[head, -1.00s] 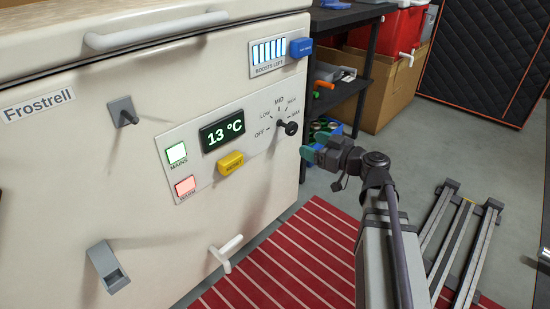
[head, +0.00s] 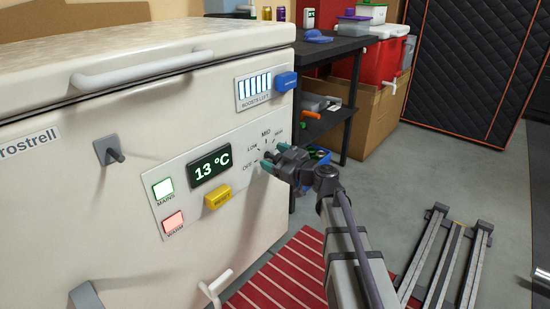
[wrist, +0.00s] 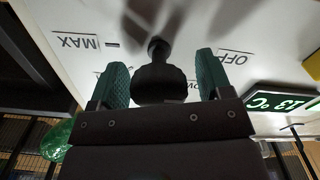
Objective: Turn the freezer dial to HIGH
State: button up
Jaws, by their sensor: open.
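The freezer dial is a black knob (wrist: 158,76) on a short stem, on the white control panel (head: 240,183) of the chest freezer. In the wrist view it stands between my gripper's (wrist: 164,80) two green fingertips, with a gap on each side. My gripper (head: 275,157) is open around it and hides most of it in the head view. Labels OFF, LOW and MID show around the dial in the head view, with another partly readable to the right. MAX (wrist: 76,41) and OFF (wrist: 236,58) show in the wrist view. I cannot tell the dial's setting.
The panel also holds a display (head: 209,167) reading 13 °C, a yellow button (head: 217,197), a green MAINS light (head: 163,188) and a red WARM light (head: 173,222). A blue button (head: 285,81) sits above. A dark shelf (head: 335,125) stands behind; a striped mat (head: 285,275) lies below.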

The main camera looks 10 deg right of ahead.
jog(key=shift+c, duration=0.4)
jog(key=c, duration=0.8)
jog(key=shift+c, duration=0.2)
